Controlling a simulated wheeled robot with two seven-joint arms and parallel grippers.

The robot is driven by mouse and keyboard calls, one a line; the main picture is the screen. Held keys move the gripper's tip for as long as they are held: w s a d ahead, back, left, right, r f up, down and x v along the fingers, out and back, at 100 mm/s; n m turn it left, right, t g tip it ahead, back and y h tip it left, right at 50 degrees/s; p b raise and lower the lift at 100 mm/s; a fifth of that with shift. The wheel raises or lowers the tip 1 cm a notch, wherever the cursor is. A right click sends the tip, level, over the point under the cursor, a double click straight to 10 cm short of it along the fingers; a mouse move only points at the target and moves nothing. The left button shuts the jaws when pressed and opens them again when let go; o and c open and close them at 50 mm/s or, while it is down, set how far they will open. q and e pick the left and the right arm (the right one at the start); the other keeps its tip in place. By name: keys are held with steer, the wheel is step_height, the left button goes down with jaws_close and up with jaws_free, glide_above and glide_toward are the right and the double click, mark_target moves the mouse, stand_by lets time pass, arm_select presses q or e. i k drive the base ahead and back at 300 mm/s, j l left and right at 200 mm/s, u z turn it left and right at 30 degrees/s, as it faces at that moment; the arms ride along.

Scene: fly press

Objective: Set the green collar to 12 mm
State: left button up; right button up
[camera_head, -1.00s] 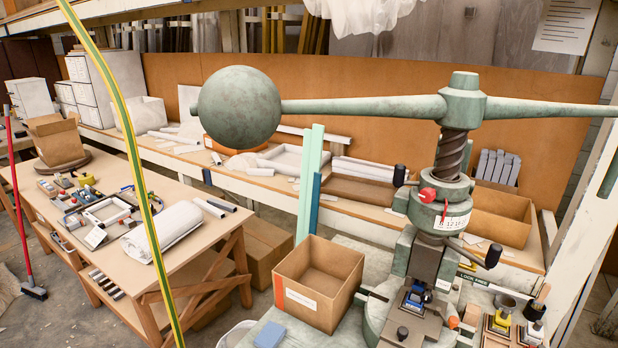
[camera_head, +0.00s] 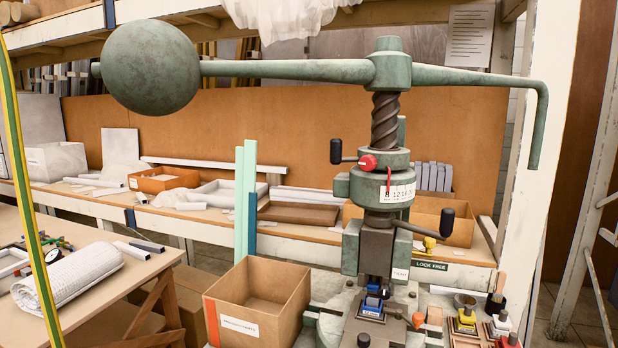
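The green collar (camera_head: 370,188) sits around the screw of the fly press, below the dark threaded spindle (camera_head: 385,120). A white scale label (camera_head: 398,193) on its front carries numbers that seem to include 12 and 16, with a red pointer (camera_head: 388,180) over its left part. The exact setting is too small to read. A red knob (camera_head: 368,162) and a black-handled lever (camera_head: 337,152) are on the ring above. Another black-handled lever (camera_head: 446,222) sticks out below right. Neither of my grippers is in view.
The press's long arm (camera_head: 290,68) with its heavy ball (camera_head: 150,67) spans the top. An open cardboard box (camera_head: 258,305) stands left of the press. Small coloured blocks (camera_head: 466,318) stand at right. A wooden table (camera_head: 95,305) is at lower left.

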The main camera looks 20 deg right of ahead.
mark_target(389, 161)
steer(key=z, duration=1.1)
